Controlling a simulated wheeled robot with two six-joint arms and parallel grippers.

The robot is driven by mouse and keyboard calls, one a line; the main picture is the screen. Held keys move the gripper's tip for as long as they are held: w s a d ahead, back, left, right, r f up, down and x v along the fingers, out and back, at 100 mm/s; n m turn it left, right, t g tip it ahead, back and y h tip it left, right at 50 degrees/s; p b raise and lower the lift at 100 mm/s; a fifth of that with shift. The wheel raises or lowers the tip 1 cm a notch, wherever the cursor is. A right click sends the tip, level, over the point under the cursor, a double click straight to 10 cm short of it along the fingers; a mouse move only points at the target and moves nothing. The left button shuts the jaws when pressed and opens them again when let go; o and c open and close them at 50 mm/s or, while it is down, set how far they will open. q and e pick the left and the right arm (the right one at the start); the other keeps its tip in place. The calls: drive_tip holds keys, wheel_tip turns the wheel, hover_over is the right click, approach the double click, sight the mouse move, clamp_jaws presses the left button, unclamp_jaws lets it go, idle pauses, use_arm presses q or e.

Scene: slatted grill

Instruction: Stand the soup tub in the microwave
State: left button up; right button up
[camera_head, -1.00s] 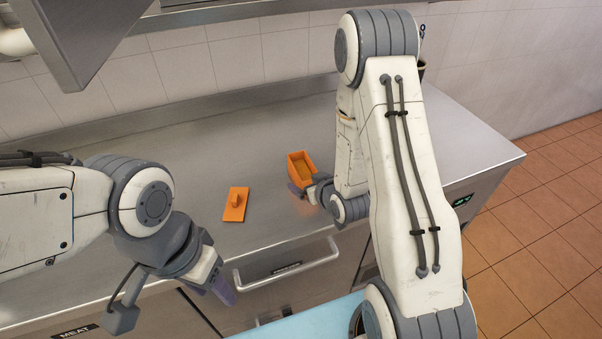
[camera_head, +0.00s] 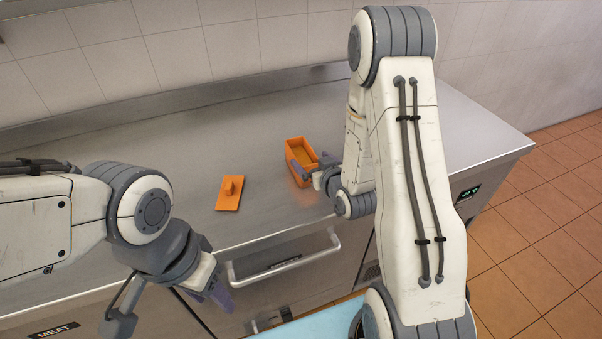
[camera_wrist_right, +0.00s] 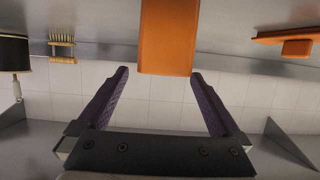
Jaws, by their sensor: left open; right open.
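The soup tub (camera_head: 296,153) is an orange, open-topped rectangular box standing upright on the steel counter. My right gripper (camera_head: 312,168) is open at the tub's near right side. In the right wrist view the tub (camera_wrist_right: 167,38) fills the top middle, its end about level with the open fingertips (camera_wrist_right: 160,75); I cannot tell whether it touches them. An orange lid (camera_head: 229,194) with a small knob lies flat on the counter, left of the tub. My left gripper (camera_head: 217,292) is open and empty, low in front of the counter. No microwave shows.
The steel counter (camera_head: 190,140) is clear behind the lid and tub. A drawer handle (camera_head: 285,262) juts from its front. In the right wrist view a brush (camera_wrist_right: 62,46) and a dark container (camera_wrist_right: 14,52) show at the left. My right arm hides part of the counter.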

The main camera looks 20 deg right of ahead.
sight(298, 149)
drive_tip(key=shift+w+f+b, duration=0.25)
drive_tip(key=shift+w+b, duration=0.4)
drive_tip(key=shift+b, duration=0.4)
drive_tip(key=shift+w+a, duration=0.1)
drive_tip(key=shift+w, duration=0.1)
drive_tip(key=p+x, duration=0.2)
drive_tip(key=x, duration=0.2)
drive_tip(key=shift+w+a, duration=0.15)
drive_tip(key=shift+w+f, duration=0.15)
drive_tip(key=shift+w, duration=0.05)
use_arm(q)
drive_tip(key=shift+f, duration=0.6)
use_arm(e)
clamp_jaws()
